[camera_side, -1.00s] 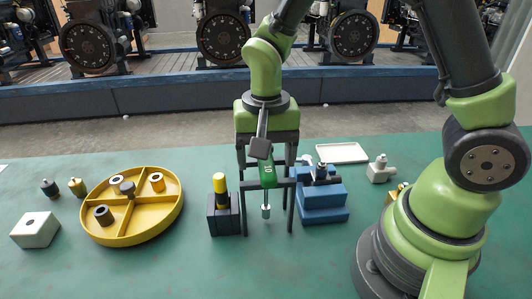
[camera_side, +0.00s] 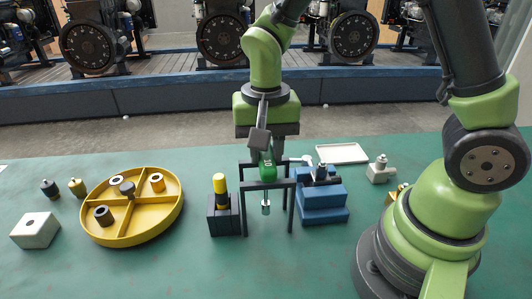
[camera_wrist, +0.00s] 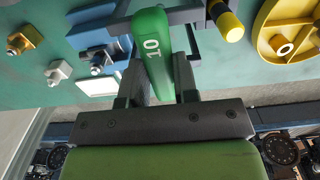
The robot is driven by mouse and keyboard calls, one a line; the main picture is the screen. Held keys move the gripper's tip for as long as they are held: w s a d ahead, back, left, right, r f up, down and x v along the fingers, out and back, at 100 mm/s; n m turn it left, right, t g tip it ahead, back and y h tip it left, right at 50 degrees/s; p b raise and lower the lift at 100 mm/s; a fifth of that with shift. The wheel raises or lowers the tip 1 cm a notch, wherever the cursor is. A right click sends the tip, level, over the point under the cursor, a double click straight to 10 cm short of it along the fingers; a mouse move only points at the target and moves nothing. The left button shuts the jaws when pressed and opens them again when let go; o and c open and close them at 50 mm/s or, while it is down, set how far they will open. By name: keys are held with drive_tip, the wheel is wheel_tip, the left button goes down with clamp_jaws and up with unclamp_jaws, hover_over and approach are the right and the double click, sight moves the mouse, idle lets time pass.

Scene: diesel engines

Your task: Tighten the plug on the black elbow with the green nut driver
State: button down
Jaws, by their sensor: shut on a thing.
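The green nut driver (camera_side: 267,171), marked 10, stands upright in a dark four-legged stand (camera_side: 243,205). Its metal socket end (camera_side: 266,207) hangs below the stand's top, above the table. My gripper (camera_wrist: 158,80) is shut on the green handle, with one finger on each side. In the side view the fingers are mostly hidden. The black elbow (camera_side: 320,172) sits on a blue stepped block (camera_side: 322,202) just right of the stand. It also shows in the wrist view (camera_wrist: 97,58). The plug on it is too small to make out clearly.
A yellow-handled driver (camera_side: 220,187) stands in a dark block (camera_side: 223,222) left of the stand. A yellow divided tray (camera_side: 150,218) holds several round parts. A pale fitting (camera_side: 379,170), a brass fitting (camera_wrist: 17,42) and a white tray (camera_side: 341,153) lie right. The front table is clear.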

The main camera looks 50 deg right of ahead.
wheel_tip(320, 180, up, 15)
idle(0.9)
drive_tip(key=shift+f, duration=0.15)
idle(0.7)
drive_tip(key=s+d+r, duration=0.3)
drive_tip(key=s+d, duration=0.2)
drive_tip(key=d, duration=0.7)
wheel_tip(320, 180, down, 8)
drive_tip(key=shift+s+a+r, duration=0.15)
drive_tip(key=shift+s+r, duration=0.05)
drive_tip(key=shift+f, duration=0.4)
idle(0.6)
drive_tip(key=shift+f, duration=0.6)
idle(0.8)
